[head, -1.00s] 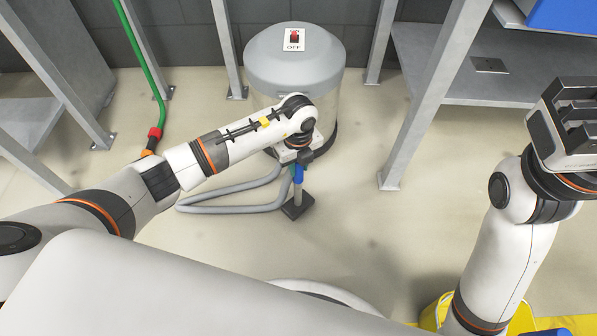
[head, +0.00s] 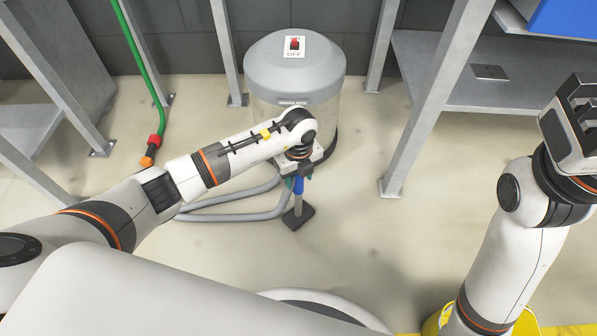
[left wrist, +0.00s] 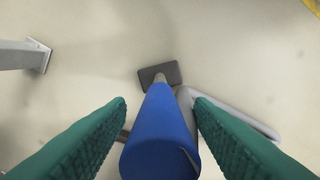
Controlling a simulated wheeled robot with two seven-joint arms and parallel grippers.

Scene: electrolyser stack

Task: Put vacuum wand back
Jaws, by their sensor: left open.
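The vacuum wand stands roughly upright in front of the vacuum canister, its blue grip (head: 298,186) just below my left gripper (head: 299,174) and its dark foot (head: 294,217) at the floor. In the left wrist view the blue grip (left wrist: 160,135) lies between the green fingers of my left gripper (left wrist: 160,106). The fingers are open, with pale gaps beside the grip. The foot (left wrist: 160,74) shows beyond it. The vacuum canister (head: 295,72) has a grey lid and a red switch marked OFF. My arm hides part of it. My right gripper (head: 573,100) is raised at the right, away from the wand.
A grey hose (head: 235,213) loops on the floor left of the wand. Grey metal posts (head: 412,135) stand on both sides. A green hose (head: 140,55) hangs at the left. A yellow container (head: 437,318) is at the lower right. The floor right of the wand is clear.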

